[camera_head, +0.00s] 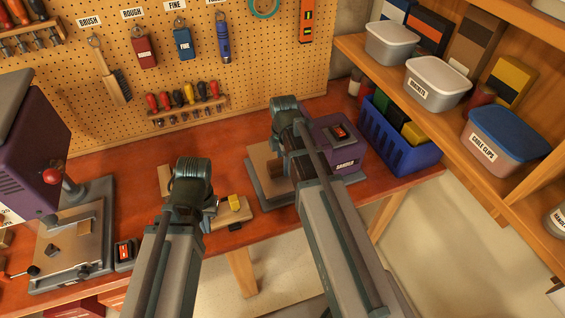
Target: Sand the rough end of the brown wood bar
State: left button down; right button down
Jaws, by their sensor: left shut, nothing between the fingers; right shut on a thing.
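The purple sander (346,154) stands on its grey base at the back right of the red-brown bench. Its tan sanding face (263,158) shows left of my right arm. My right gripper (287,128) is over the sander, mostly hidden by its own wrist, and is shut on the brown wood bar. A small dark brown part of the bar (277,169) shows beside the wrist, close to the sanding face; contact and the rough end cannot be made out. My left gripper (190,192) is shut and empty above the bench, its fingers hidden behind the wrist.
A wooden block with a yellow piece (234,203) lies right of my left gripper. A purple machine with a red knob (52,176) stands left. A blue crate (398,140) and shelves of tubs (437,82) stand right. The pegboard (270,60) with hanging tools is behind.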

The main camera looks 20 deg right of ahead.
aim_at(272, 166)
jog(key=shift+s+d, duration=0.1)
jog(key=shift+s, duration=0.5)
dwell(0.6)
jog(key=shift+w, duration=0.25)
dwell(0.3)
jog(key=shift+a, duration=2.05)
notch_tip(272, 166, up, 9)
jog(key=p, duration=0.9)
jog(key=shift+s+r, duration=0.1)
jog(key=shift+s, duration=0.1)
